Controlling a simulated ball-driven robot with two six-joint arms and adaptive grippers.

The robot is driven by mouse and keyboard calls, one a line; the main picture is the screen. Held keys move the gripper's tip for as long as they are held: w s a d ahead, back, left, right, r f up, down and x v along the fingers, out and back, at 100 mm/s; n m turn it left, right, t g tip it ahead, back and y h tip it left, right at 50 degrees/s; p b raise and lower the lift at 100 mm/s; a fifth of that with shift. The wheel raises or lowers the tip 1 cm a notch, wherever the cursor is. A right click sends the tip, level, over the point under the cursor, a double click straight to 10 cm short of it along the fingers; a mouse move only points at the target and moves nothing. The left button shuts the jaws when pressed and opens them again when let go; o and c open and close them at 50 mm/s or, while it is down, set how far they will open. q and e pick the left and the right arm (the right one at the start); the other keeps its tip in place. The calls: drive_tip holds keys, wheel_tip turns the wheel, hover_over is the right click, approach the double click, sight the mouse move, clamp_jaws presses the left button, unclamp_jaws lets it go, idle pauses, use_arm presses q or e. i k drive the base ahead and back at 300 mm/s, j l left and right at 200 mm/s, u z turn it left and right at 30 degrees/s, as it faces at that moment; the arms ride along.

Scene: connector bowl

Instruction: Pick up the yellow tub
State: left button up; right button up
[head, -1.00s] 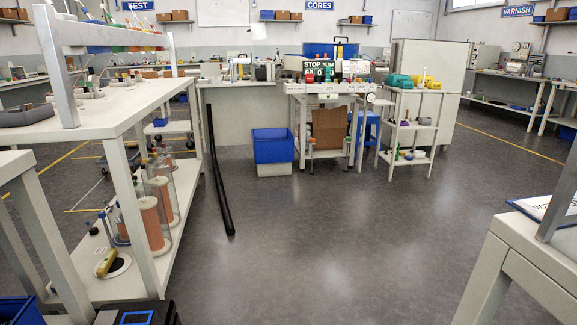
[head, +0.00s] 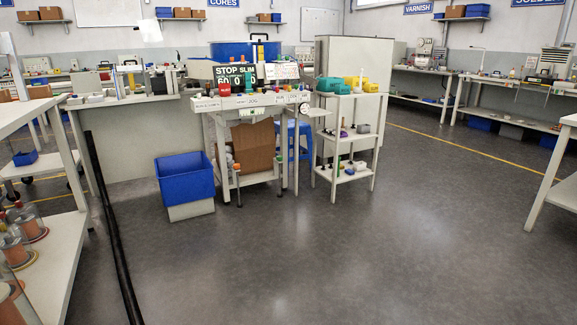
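A small yellow thing (head: 353,81), likely the yellow tub, is on the top shelf of the white trolley (head: 347,91), right of centre in the head view. It stands just right of a teal container (head: 329,85). A second low yellow patch (head: 371,87) shows at its right; I cannot tell if it is a separate thing. A thin pale upright thing stands by the yellow one. Neither of my grippers is in view.
Left of the trolley is a white workbench (head: 246,102) with a STOP SLIM display (head: 235,76). A blue bin (head: 184,177) stands on the floor before it. Open grey floor (head: 330,255) leads to the trolley. A table edge (head: 553,172) is at right.

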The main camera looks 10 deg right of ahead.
sight(370, 88)
drive_tip(key=i+l+z, duration=0.45)
drive_tip(key=i, duration=1.05)
drive_tip(key=i+j+z, duration=0.25)
drive_tip(key=i+z, duration=0.2)
drive_tip(key=i, duration=1)
drive_tip(key=i+u, duration=0.1)
drive_tip(key=i, duration=0.45)
drive_tip(key=i+l+u, duration=0.15)
drive_tip(key=i, duration=0.4)
drive_tip(key=i+l+u, duration=0.1)
drive_tip(key=i, duration=0.5)
drive_tip(key=i+l+u, duration=0.1)
drive_tip(key=i, duration=0.45)
drive_tip(key=i+l+u, duration=0.1)
drive_tip(key=i+l, duration=0.15)
drive_tip(key=i, duration=0.3)
drive_tip(key=i+u, duration=0.1)
drive_tip(key=u, duration=0.25)
